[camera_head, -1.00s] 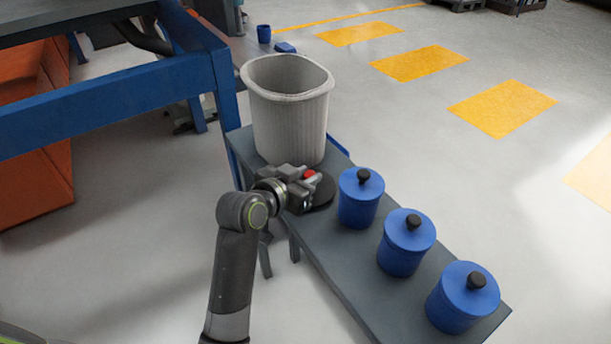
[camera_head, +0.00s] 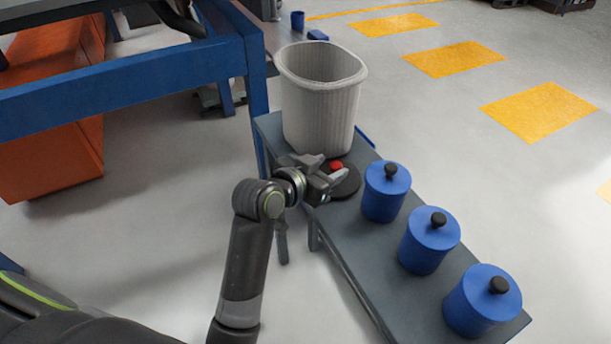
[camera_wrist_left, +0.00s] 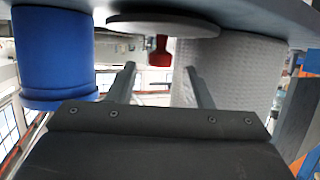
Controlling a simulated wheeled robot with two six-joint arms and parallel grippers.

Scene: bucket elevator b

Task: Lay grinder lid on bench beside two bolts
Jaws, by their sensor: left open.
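The grinder lid is a dark round disc (camera_head: 347,182) with a red knob (camera_head: 336,165). It lies on the grey bench (camera_head: 350,238) between the ribbed bin and the nearest blue canister. My left gripper (camera_head: 331,178) is open beside the knob and covers part of the disc in the head view. The left wrist view looks upside down: the disc (camera_wrist_left: 165,25) is against the bench, and the red knob (camera_wrist_left: 160,52) shows just past and between the open fingertips (camera_wrist_left: 159,70). Nothing is held. I cannot make out any bolts. My right gripper does not show.
A ribbed grey bin (camera_head: 320,108) stands at the bench's far end. Several blue canisters with black knobs, the nearest to the lid here (camera_head: 384,198), line the right part of the bench. A blue steel frame (camera_head: 130,82) stands to the left.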

